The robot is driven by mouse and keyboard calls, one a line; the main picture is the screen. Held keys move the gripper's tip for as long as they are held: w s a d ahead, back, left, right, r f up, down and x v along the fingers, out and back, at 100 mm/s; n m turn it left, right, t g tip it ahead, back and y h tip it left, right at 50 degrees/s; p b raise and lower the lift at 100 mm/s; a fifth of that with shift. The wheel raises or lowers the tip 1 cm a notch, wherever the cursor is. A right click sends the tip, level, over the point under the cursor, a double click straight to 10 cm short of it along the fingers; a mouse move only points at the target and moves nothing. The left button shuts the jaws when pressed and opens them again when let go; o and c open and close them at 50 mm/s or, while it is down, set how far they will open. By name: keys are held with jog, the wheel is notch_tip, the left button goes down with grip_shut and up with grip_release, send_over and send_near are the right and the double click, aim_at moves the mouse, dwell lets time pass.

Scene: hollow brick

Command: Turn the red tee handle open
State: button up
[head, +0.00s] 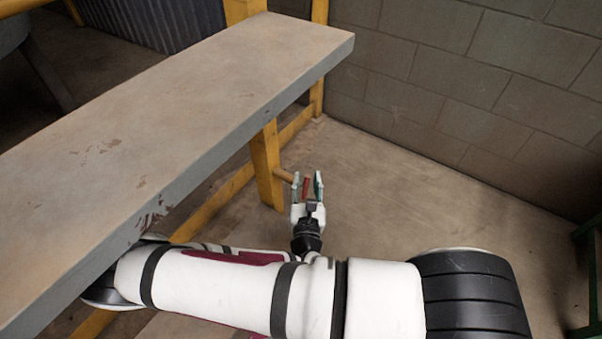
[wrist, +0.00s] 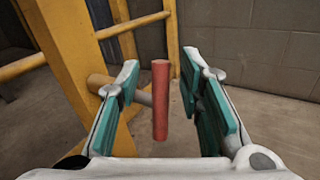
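The red tee handle (wrist: 160,100) stands upright in the wrist view, on the end of a short stem (wrist: 142,97) that comes from the yellow post (wrist: 72,50). In the head view the handle (head: 306,186) is small, beside the post (head: 266,165) below the bench edge. My gripper (wrist: 168,95) is open, with one teal-padded finger on each side of the handle. Gaps show between the handle and both fingers. In the head view my gripper (head: 307,187) points away from me at the handle.
A long worn bench top (head: 170,120) runs along the left above my arm. A block wall (head: 470,80) stands behind and to the right. Yellow rails (wrist: 130,25) cross behind the post. The floor (head: 400,190) right of my gripper is clear. A green frame (head: 592,270) stands at the far right.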

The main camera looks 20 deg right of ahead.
jog(key=shift+w+d, duration=0.15)
jog(key=shift+w, duration=0.25)
jog(key=shift+c, duration=0.3)
grip_shut()
jog(key=shift+s+a+n+t+h, duration=0.15)
jog(key=shift+n+t, duration=0.25)
jog(key=shift+t, duration=0.2)
jog(key=shift+a+n+t+h, duration=0.15)
jog(key=shift+n+t, duration=0.25)
jog(key=shift+t, duration=0.2)
jog(key=shift+o, duration=0.3)
grip_release()
